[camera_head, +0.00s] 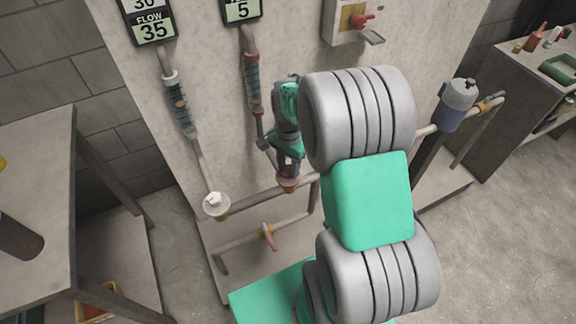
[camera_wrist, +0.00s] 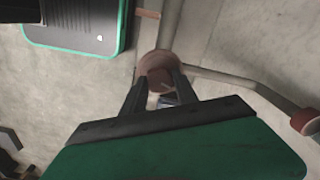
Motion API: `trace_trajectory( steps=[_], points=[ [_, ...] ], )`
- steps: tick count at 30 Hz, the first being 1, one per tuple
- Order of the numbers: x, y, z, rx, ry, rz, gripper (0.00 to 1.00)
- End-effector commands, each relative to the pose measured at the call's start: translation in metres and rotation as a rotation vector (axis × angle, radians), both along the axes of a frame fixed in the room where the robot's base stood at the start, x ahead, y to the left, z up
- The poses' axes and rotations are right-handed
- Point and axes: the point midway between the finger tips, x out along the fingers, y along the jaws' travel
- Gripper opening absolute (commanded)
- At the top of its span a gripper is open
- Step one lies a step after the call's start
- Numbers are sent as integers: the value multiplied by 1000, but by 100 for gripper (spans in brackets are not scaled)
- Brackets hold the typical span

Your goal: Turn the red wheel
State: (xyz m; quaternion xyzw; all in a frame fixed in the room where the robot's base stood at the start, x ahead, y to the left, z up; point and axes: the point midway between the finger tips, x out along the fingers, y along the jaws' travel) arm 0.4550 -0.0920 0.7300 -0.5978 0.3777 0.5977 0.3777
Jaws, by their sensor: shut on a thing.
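The red wheel (camera_wrist: 158,74) is a small reddish-brown knob on a pipe fitting in the wrist view. In the head view it shows as a small reddish patch (camera_head: 288,185) on the pipe, mostly hidden by my gripper (camera_head: 286,172). In the wrist view the two dark fingers of my gripper (camera_wrist: 160,88) reach up to the wheel, one on each side. They are shut on it. How far the wheel is turned cannot be told.
A white wheel (camera_head: 214,203) sits on the pipe to the left. A red lever (camera_head: 268,236) is on the lower pipe. A blue-grey canister (camera_head: 458,104) stands at the right. Tables flank the panel (camera_head: 215,125) on both sides.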

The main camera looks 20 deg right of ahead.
Motion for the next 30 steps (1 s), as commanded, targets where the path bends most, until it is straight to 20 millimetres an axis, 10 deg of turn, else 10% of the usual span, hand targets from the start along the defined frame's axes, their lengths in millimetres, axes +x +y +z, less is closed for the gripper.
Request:
trace_trajectory(
  steps=[30],
  points=[
    [0,0,1,0,1,699,0]
  ],
)
